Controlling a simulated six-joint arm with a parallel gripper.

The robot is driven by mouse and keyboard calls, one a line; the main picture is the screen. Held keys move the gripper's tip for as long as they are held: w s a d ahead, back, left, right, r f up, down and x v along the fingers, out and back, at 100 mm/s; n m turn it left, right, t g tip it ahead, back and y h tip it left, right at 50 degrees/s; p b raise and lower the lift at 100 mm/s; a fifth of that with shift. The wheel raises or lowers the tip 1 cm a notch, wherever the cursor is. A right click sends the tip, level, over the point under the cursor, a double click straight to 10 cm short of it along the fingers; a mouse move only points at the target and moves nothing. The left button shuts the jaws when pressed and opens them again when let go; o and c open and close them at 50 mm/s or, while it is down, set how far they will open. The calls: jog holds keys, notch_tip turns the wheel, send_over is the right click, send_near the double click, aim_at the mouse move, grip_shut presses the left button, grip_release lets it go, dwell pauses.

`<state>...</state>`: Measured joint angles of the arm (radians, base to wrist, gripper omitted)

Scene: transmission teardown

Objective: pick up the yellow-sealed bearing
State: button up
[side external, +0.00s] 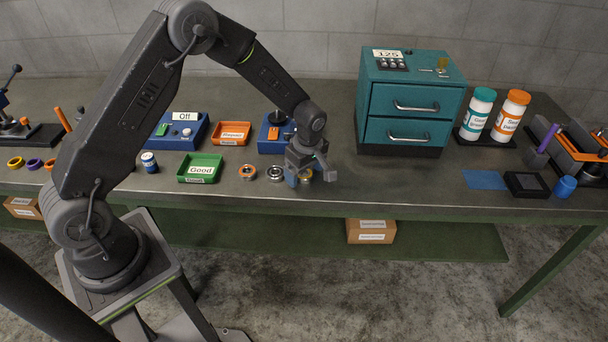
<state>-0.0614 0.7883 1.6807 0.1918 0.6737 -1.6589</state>
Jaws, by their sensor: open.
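The yellow-sealed bearing (306,179) lies near the front edge of the bench, at the right end of a short row of bearings. Only a small yellowish part of it shows, since my gripper covers the rest. My gripper (309,175) points down over it with its jaws apart, one on each side of the bearing in this view. I cannot tell whether the fingers touch the bearing.
A steel bearing (275,173) and an orange-sealed bearing (247,172) lie to the left. Beyond them are the green Good tray (200,179) and an orange tray (231,143). A teal drawer cabinet (410,120) stands at the back right.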

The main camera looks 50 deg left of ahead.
jog(key=c, duration=1.1)
jog(key=shift+r, duration=0.1)
jog(key=shift+r, duration=0.4)
jog(key=r, duration=0.3)
jog(key=shift+s+a+r, duration=0.15)
jog(key=shift+a+r, duration=0.2)
jog(key=shift+r, duration=0.05)
jog(key=s+a+r, duration=0.2)
jog(key=a, duration=0.1)
jog(key=s+a+r, duration=0.1)
jog(key=a+r, duration=0.1)
jog(key=a, duration=0.1)
jog(key=s+a+r, duration=0.2)
jog(key=a, duration=0.1)
jog(key=shift+s+a+r, duration=0.15)
jog(key=shift+s+r, duration=0.05)
jog(key=shift+s, duration=0.15)
